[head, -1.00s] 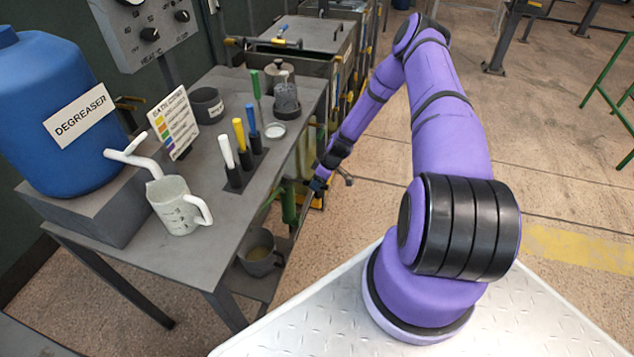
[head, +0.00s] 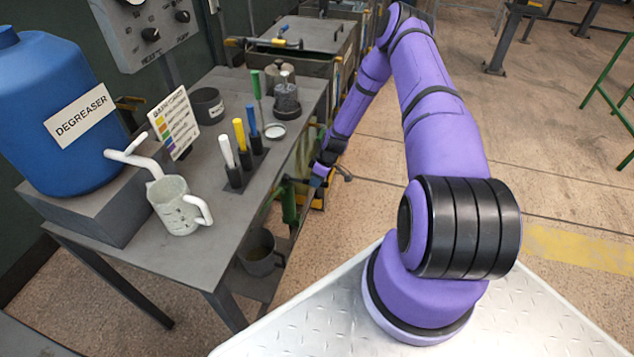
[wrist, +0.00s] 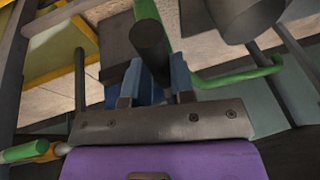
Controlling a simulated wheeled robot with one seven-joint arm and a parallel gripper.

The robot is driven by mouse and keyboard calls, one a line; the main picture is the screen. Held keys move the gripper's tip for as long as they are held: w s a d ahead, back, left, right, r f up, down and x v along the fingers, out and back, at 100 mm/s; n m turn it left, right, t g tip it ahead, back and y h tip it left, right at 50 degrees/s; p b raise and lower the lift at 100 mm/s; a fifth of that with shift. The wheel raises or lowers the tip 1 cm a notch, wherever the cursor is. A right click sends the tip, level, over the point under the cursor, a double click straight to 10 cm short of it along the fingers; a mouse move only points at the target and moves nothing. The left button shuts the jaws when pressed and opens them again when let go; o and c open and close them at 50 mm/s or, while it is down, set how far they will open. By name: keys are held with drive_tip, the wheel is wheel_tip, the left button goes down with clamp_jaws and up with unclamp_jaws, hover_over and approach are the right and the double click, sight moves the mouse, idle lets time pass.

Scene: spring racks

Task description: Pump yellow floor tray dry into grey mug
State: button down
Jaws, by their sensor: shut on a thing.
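My gripper (wrist: 152,85) has blue fingers shut on a dark round handle (wrist: 151,42), which seems to belong to the green pump (wrist: 235,75). In the head view my gripper (head: 318,178) is beside the table's right edge, and the green pump (head: 289,203) stands just left of it. The grey mug (head: 262,266) sits low on the shelf under the table; its inside looks brownish, but the level is unclear. A grey cup shape, likely this mug (wrist: 240,15), shows at the wrist view's top right. The yellow tray (wrist: 62,50) is partly seen at left; its liquid cannot be made out.
The table (head: 215,185) carries a white jug (head: 176,208), a dark labelled mug (head: 207,105), upright coloured-handled tools (head: 240,140) and a blue degreaser drum (head: 55,110). Its edge and legs are close to my arm. Open floor (head: 560,170) lies to the right.

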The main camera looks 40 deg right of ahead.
drive_tip(key=shift+w+a+r+g+h, duration=0.2)
drive_tip(key=shift+r+g+h, duration=0.35)
drive_tip(key=shift+r, duration=0.25)
drive_tip(key=shift+w+a+r+g+h, duration=0.1)
drive_tip(key=shift+w+r+g+h, duration=0.2)
drive_tip(key=shift+r+g, duration=0.45)
drive_tip(key=c, duration=1)
unclamp_jaws()
drive_tip(key=shift+r, duration=0.1)
drive_tip(key=shift+o, duration=0.2)
drive_tip(key=s+v, duration=0.1)
drive_tip(key=v, duration=0.9)
drive_tip(key=shift+w+r, duration=0.35)
drive_tip(key=shift+r, duration=0.05)
